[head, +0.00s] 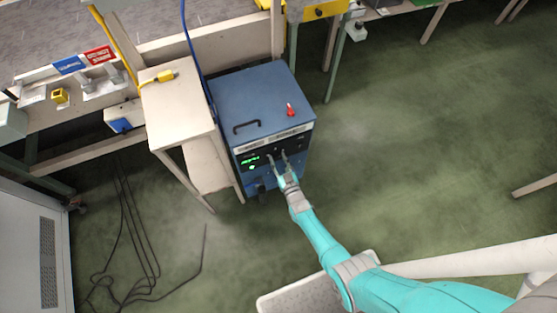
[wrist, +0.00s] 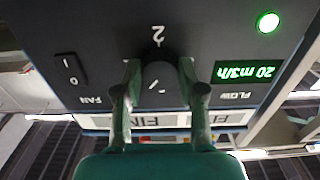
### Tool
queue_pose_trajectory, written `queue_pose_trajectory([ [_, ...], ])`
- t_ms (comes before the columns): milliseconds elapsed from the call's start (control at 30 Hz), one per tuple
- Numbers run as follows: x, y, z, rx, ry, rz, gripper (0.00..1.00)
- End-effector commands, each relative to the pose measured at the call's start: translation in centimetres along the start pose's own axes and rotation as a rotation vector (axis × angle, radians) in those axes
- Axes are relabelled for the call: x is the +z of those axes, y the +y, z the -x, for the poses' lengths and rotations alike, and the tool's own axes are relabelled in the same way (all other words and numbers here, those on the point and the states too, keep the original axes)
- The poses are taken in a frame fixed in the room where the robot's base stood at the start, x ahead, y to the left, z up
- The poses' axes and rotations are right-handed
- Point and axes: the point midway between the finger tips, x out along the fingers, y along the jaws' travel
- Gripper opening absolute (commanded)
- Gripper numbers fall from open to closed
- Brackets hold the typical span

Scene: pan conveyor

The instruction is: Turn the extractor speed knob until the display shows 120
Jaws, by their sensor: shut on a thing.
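The extractor is a blue cabinet (head: 258,95) with a dark front panel. In the wrist view the panel is upside down, and the dark round speed knob (wrist: 160,78) sits between the fingers of my gripper (wrist: 160,82). The fingers are shut on the knob, one on each side; a white mark shows on it and a "2" beside it. The green display (wrist: 247,72), labelled FLOW, appears to read 20 m3/h. In the head view my gripper (head: 278,157) is at the cabinet front, right of the small green display (head: 250,160); the knob is too small to make out there.
A FAN rocker switch (wrist: 70,69) and a lit green lamp (wrist: 268,22) are on the panel. A red-topped item (head: 291,110) and a black handle (head: 246,127) are on the cabinet top. A beige table (head: 177,105) stands close left; the floor right is clear.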

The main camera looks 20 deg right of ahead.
Motion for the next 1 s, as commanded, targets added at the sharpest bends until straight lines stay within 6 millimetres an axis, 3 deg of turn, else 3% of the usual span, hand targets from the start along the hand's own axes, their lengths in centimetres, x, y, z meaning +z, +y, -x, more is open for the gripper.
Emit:
queue_pose_trajectory([
  [367,-0.04,-0.07,-0.06,-0.001,0.001,-0.154,0.05],
  [1000,-0.15,-0.17,-0.10,-0.001,0.001,-0.748,0.05],
])
